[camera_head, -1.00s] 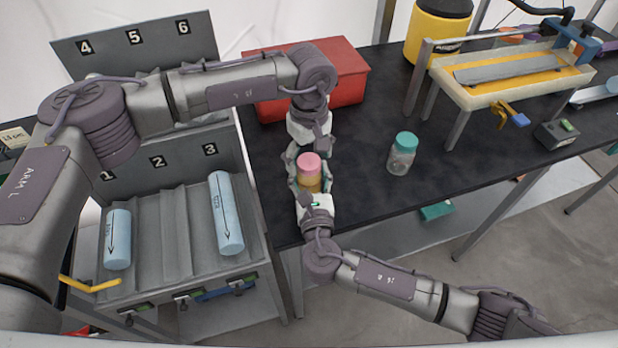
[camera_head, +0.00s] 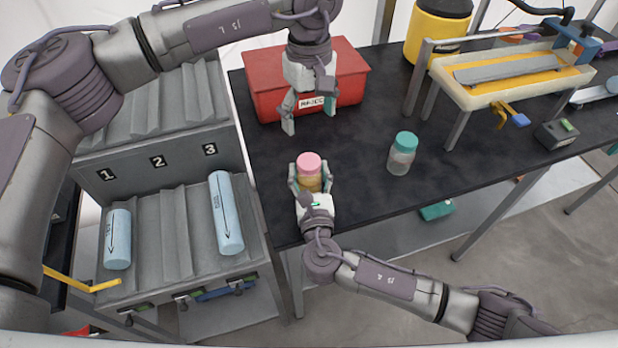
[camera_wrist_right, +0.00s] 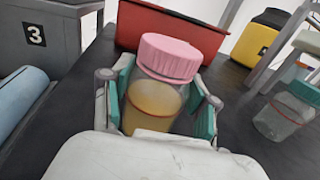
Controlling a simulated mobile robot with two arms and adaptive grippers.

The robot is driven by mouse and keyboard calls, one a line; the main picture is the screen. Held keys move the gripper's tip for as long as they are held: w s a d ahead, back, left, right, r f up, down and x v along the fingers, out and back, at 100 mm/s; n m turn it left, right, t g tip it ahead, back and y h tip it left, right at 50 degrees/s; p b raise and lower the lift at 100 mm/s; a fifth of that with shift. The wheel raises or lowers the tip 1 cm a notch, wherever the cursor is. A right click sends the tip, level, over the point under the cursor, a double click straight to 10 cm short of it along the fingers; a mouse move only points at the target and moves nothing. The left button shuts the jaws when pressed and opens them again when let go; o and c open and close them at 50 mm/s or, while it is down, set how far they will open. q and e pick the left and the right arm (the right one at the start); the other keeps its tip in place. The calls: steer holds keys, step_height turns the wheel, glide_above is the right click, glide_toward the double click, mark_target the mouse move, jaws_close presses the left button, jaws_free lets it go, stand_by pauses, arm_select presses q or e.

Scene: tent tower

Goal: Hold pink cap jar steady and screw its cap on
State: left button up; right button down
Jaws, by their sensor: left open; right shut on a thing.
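The pink cap jar (camera_head: 309,181) stands upright on the black bench, with yellowish contents. Its pink cap (camera_head: 309,163) sits on top of it; the right wrist view shows the cap (camera_wrist_right: 170,57) on the jar (camera_wrist_right: 152,104), looking slightly tilted there. Whether it is fully tight I cannot tell. My right gripper (camera_head: 311,187) is shut on the jar's body, with a teal-padded finger on each side. My left gripper (camera_head: 309,122) is open and empty, above and behind the jar, in front of the red bin, and apart from the cap.
A red bin (camera_head: 262,72) stands behind. A teal-capped jar (camera_head: 402,154) stands to the right. A grey rack holding blue cylinders (camera_head: 226,213) is at the left. A yellow-topped stand (camera_head: 510,75) is at the back right. The bench between the jars is clear.

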steer(key=shift+c, duration=1.2)
jaws_free()
steer(key=s, duration=0.4)
steer(key=s+d, duration=0.1)
steer(key=s, duration=0.7)
steer(key=shift+d, duration=0.25)
